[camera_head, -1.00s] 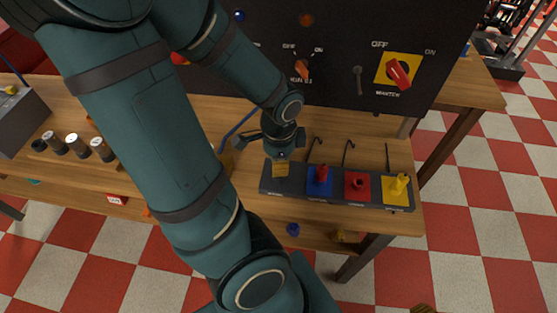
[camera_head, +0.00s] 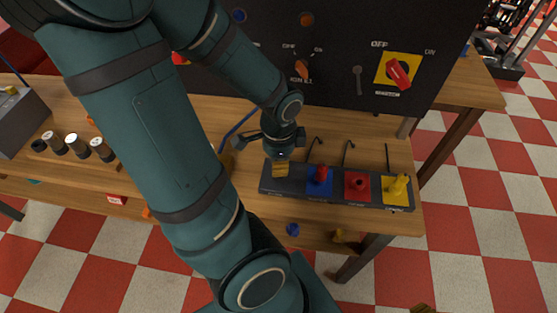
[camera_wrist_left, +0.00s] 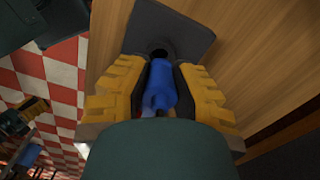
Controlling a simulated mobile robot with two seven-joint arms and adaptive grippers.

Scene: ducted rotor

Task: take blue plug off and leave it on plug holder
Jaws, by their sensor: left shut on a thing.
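My left gripper (camera_head: 280,168) is at the left end of the dark plug holder (camera_head: 398,206) in the head view. In the left wrist view its yellow-padded fingers (camera_wrist_left: 160,90) are shut on the blue plug (camera_wrist_left: 160,86). The plug's far end is close to a round hole in a dark plate (camera_wrist_left: 176,24); I cannot tell whether it touches or enters it. The head view hides the plug behind the gripper. The holder has a blue square (camera_head: 319,188) with a red piece on it, a red square (camera_head: 357,195) and a yellow piece (camera_head: 397,186). My right gripper is not in view.
Thin hooks (camera_head: 347,152) rise behind the holder. Several cylinders (camera_head: 78,146) stand at the left. A small blue thing (camera_head: 293,230) is on the lower shelf.

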